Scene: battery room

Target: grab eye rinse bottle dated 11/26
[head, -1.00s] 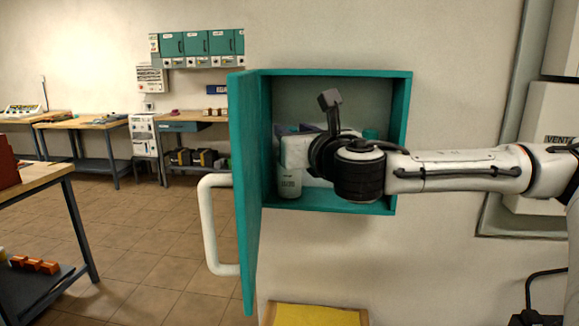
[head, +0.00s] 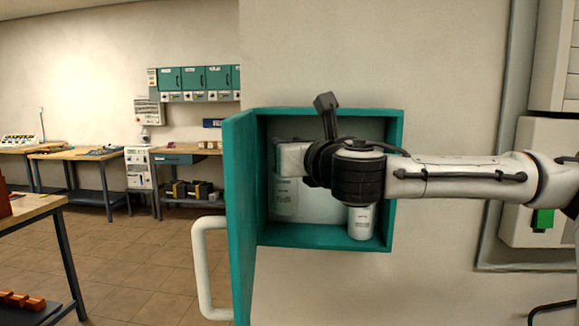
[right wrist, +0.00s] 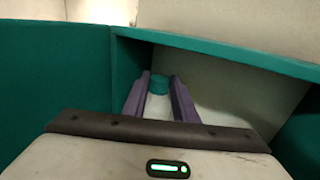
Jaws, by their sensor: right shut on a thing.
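A white bottle (head: 285,205) shows in the head view at the left inside the open teal cabinet (head: 320,238), partly hidden by my right gripper. A second white bottle (head: 361,222) stands on the cabinet floor at the right, its top hidden by my wrist. My right gripper (right wrist: 160,82) reaches into the cabinet. In the right wrist view its purple fingers close on a bottle with a teal cap (right wrist: 159,86). This appears to be the left bottle, but the head view hides the fingers. The date labels are too small to read. My left gripper is not in view.
The cabinet door (head: 240,215) stands open at the left, with a white handle (head: 208,270) jutting out. The cabinet walls are close around my gripper. Workbenches (head: 180,155) stand far back left.

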